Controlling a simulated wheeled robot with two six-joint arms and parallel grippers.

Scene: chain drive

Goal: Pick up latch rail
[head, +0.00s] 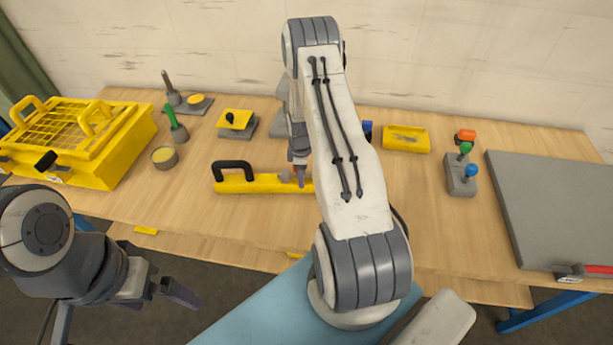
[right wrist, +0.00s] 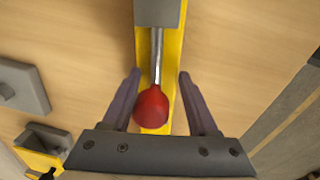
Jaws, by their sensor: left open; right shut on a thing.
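The latch rail (head: 245,186) is a yellow bar lying on the wooden table, with a black handle near its left end. Its right part is hidden behind my right arm. In the right wrist view the yellow rail (right wrist: 174,60) runs between my fingers, with a grey block, a metal rod and a red knob (right wrist: 150,107) on it. My right gripper (head: 301,178) is at the rail, shut on it; it also shows in the right wrist view (right wrist: 160,85). My left gripper (head: 178,292) is open and empty, in front of the table at the lower left.
A yellow crate (head: 98,165) stands at the left. A green-handled tool (head: 176,124), a round cup (head: 165,157) and a yellow-topped block (head: 236,122) are behind the rail. A yellow tray (head: 406,139), a lever box (head: 461,178) and a grey panel (head: 550,205) are right.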

